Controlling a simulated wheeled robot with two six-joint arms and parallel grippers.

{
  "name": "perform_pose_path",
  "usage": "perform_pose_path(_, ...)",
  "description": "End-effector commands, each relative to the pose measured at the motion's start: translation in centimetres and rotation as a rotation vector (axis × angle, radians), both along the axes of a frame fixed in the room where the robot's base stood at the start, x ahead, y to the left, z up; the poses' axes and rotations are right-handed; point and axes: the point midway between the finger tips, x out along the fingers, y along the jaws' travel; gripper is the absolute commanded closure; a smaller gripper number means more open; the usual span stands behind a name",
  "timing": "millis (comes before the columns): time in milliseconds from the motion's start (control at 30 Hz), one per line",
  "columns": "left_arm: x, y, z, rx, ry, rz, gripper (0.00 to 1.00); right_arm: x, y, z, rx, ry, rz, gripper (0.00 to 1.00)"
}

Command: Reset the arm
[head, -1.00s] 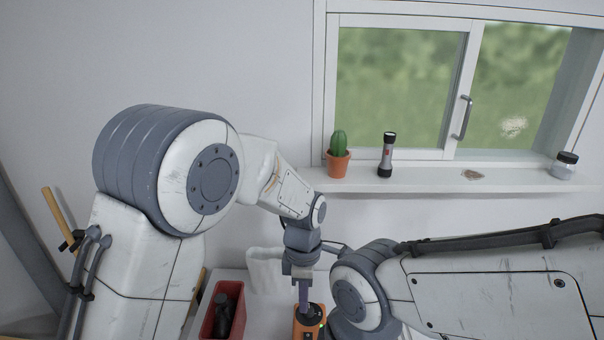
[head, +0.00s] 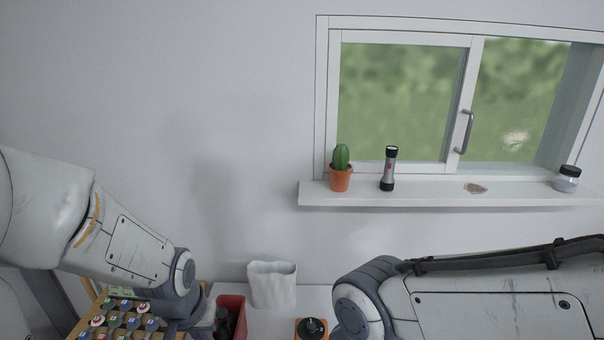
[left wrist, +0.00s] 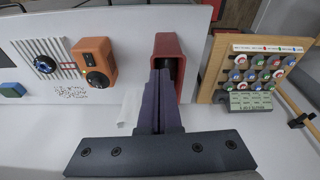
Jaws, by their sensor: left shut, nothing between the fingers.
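My left arm comes in from the left in the head view, its wrist low in the picture, with its fingertips below the frame edge. In the left wrist view my left gripper (left wrist: 160,75) is shut and empty. Its fingertips appear in front of the red bin (left wrist: 166,43), which also shows in the head view (head: 238,308). The orange box (left wrist: 94,60) with a black knob stands apart from the fingers; its top shows at the bottom of the head view (head: 300,325). My right arm spans the lower right; its gripper is out of view.
A wooden rack of coloured round pieces (left wrist: 208,70) stands beside the red bin. A white crumpled-looking vase (head: 272,285) stands against the wall. A cactus (head: 341,167), flashlight (head: 389,168) and jar (head: 567,179) stand on the windowsill (head: 430,190).

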Motion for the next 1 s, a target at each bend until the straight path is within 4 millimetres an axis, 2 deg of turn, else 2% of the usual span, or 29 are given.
perform_pose_path(67,-0.6,0.6,0.0,0.018,-0.012,-0.054,1.0,0.0,0.0,0.0,0.0,0.0,0.0,0.0)
perform_pose_path(267,-2.1,-3.3,-0.3,0.007,0.018,-0.18,1.0,0.0,0.0,-1.5,0.0,0.0,0.0,0.0)
perform_pose_path(467,-4.6,-7.0,-0.4,-0.002,0.057,-0.316,1.0,0.0,0.0,-2.9,0.0,0.0,-0.001,0.0)
perform_pose_path(567,-6.5,-8.9,-0.5,-0.006,0.081,-0.401,1.0,0.0,0.0,-3.7,0.0,0.0,-0.001,0.0)
perform_pose_path(733,-10.7,-11.9,-0.6,-0.009,0.131,-0.573,1.0,0.0,0.0,-5.4,0.0,0.0,-0.001,0.0)
perform_pose_path(833,-12.8,-12.9,-0.5,-0.008,0.16,-0.652,1.0,0.0,0.0,-6.0,0.0,0.0,-0.002,0.0)
perform_pose_path(1000,-14.3,-13.3,-0.3,-0.005,0.18,-0.7,1.0,0.0,0.0,-6.1,0.0,0.0,-0.002,0.0)
